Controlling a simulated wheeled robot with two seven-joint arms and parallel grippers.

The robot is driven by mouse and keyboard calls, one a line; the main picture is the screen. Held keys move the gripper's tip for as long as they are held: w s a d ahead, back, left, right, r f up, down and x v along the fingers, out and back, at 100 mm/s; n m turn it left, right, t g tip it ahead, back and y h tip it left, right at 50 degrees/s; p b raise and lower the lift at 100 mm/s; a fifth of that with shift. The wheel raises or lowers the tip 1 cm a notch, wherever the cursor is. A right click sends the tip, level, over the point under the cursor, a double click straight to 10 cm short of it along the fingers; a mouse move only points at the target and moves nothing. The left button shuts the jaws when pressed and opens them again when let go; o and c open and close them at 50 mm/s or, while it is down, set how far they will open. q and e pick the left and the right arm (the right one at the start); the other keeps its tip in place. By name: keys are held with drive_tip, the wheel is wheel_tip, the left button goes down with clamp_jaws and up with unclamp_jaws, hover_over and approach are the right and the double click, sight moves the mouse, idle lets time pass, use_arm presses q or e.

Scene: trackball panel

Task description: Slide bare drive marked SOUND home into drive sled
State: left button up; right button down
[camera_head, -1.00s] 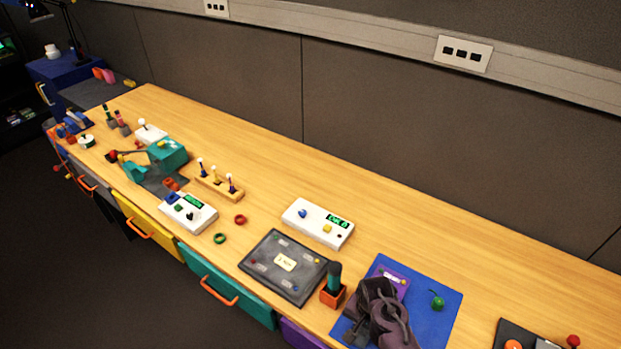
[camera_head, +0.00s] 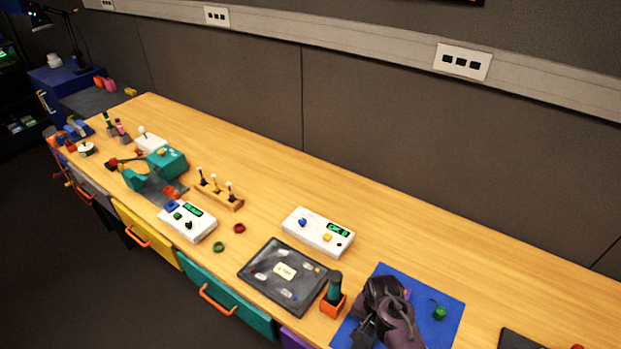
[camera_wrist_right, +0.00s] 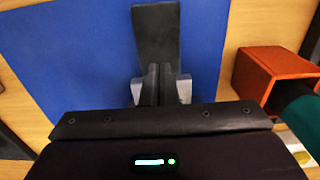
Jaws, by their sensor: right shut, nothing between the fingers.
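A purple piece (camera_head: 407,294) lies on the blue mat (camera_head: 448,296) and is mostly hidden behind my right arm in the head view. No marking on it can be read, so I cannot tell whether it is the SOUND drive or the drive sled. My right gripper (camera_head: 362,334) is over the left part of the mat. In the right wrist view its fingers (camera_wrist_right: 160,85) are together and empty. A dark flat slab (camera_wrist_right: 155,32) shows just past the fingertips over the mat; I cannot tell what it is. My left gripper is not in view.
An orange holder (camera_head: 333,307) with a teal handle stands left of the mat; the holder also shows in the wrist view (camera_wrist_right: 275,72). A green knob (camera_head: 439,313) sits on the mat's right. A dark panel (camera_head: 282,272) and white display box (camera_head: 318,232) lie left. The table behind the mat is clear.

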drive_tip(key=shift+w+d+b, duration=0.3)
drive_tip(key=shift+w+d, duration=0.2)
drive_tip(key=shift+w, duration=0.25)
drive_tip(key=shift+w+d+b, duration=0.25)
drive_tip(key=shift+w+d, duration=0.25)
drive_tip(key=shift+w, duration=0.25)
drive_tip(key=shift+w, duration=0.1)
drive_tip(key=shift+w+d, duration=0.35)
drive_tip(key=shift+w, duration=0.05)
drive_tip(key=shift+s+a+r+p, duration=0.1)
drive_tip(key=shift+r+p, duration=0.6)
drive_tip(key=shift+s+a+r+p, duration=0.1)
drive_tip(key=shift+r+p, duration=0.55)
drive_tip(key=shift+p, duration=0.05)
drive_tip(key=shift+s+r+p, duration=0.1)
drive_tip(key=shift+r+p, duration=0.5)
drive_tip(key=shift+r, duration=0.7)
drive_tip(key=shift+s+a+r, duration=0.1)
drive_tip(key=shift+s+r, duration=0.05)
drive_tip(key=shift+r, duration=0.7)
